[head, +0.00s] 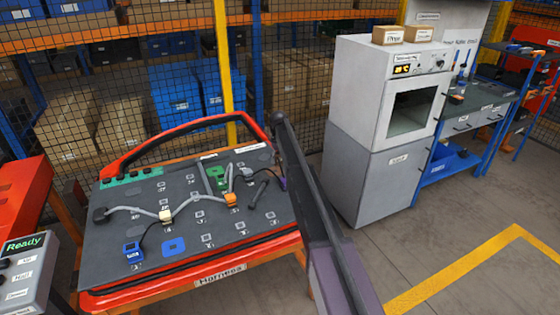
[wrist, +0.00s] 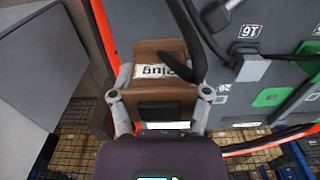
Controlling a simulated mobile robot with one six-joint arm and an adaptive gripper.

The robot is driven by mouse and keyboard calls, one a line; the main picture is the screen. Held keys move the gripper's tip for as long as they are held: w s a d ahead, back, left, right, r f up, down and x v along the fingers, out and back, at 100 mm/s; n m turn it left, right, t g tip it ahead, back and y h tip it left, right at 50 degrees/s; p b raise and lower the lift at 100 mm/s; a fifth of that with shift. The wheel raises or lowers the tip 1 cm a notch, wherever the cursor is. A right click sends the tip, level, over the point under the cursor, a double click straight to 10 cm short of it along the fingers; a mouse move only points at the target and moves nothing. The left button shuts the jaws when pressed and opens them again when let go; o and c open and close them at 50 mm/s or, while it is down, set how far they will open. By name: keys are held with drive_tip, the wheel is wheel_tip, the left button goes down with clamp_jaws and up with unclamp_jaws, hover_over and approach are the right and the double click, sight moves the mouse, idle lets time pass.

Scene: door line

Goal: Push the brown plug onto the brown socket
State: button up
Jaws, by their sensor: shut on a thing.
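In the wrist view, the brown plug (wrist: 160,92), with a white label reading "Plug", is held between the two grey fingers of my gripper (wrist: 160,97). A dark cable loops beside it on the right. The plug appears beside the red rim of the door panel, but its height above it is unclear. In the head view, my arm covers the panel's right side, and neither the plug nor my fingers can be made out. I cannot clearly identify the brown socket in either view.
The dark door panel (head: 110,252) with a red rim lies on an orange stand. It carries a blue plug (head: 133,251), a blue socket (head: 174,245), an orange plug (head: 231,199), a green part (head: 217,176) and grey cables. A grey oven cabinet (head: 372,165) stands to the right.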

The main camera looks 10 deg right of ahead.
drive_tip(key=shift+w, duration=0.1)
hover_over(275, 172)
drive_tip(key=shift+w, duration=0.2)
idle(0.7)
drive_tip(key=shift+f, duration=0.15)
idle(0.5)
drive_tip(key=shift+f+b, duration=2.95)
drive_tip(key=shift+b, duration=0.1)
drive_tip(key=shift+f+b, duration=0.55)
drive_tip(key=shift+b, duration=0.1)
